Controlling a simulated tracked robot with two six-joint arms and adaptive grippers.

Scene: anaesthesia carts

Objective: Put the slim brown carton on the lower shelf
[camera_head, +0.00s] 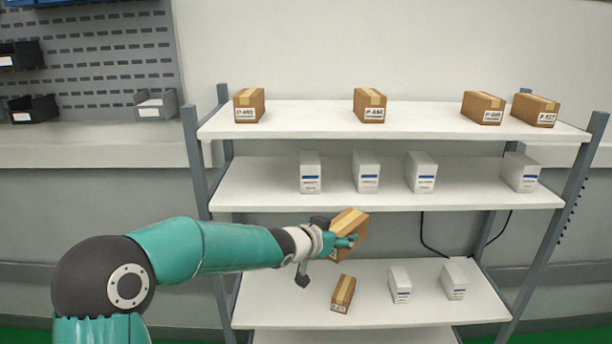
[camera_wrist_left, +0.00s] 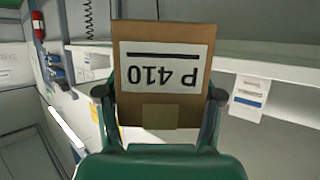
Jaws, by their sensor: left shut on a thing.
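My left gripper (camera_head: 345,241) is shut on a brown carton (camera_head: 349,222) with a tan tape strip. In the head view it holds this carton tilted, in front of the middle shelf's front edge and above the lower shelf (camera_head: 280,290). In the left wrist view the carton (camera_wrist_left: 133,88) sits between the two fingers (camera_wrist_left: 160,105), its white label reading P 410 upside down. A second slim brown carton (camera_head: 343,293) stands on the lower shelf, below the gripper. My right gripper is not in view.
White boxes (camera_head: 400,284) and (camera_head: 453,279) stand on the lower shelf's right half; its left part is bare. The middle shelf (camera_head: 260,190) holds several white boxes, the top shelf (camera_head: 310,115) several brown cartons. Grey posts (camera_head: 197,160) flank the shelves.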

